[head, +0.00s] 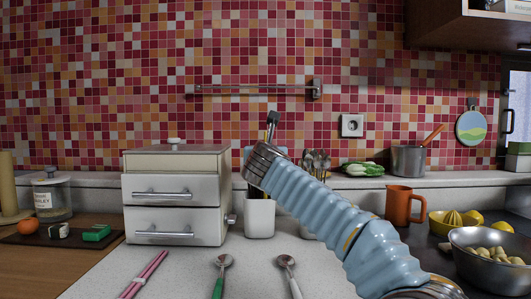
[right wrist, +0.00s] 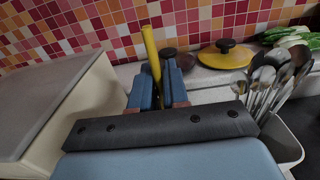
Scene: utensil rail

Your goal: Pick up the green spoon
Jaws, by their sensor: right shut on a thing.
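The green spoon (head: 218,284) lies on the light counter at the front, its metal bowl pointing away and its green handle running out of the bottom edge. My right gripper (head: 271,124) is raised above the white utensil holder (head: 260,218), well above and behind the green spoon. In the right wrist view its fingers (right wrist: 160,90) are closed around a slim yellow handle (right wrist: 149,45), which sticks up between them. The lower part of that yellow-handled thing is hidden. My left gripper is not in view.
A similar spoon with a pale handle (head: 288,270) lies right of the green one, and pink sticks (head: 146,274) lie left. A drawer box (head: 175,190) stands behind. A wall rail (head: 250,88) runs above. An orange mug (head: 402,205) and metal bowl (head: 490,265) are at right.

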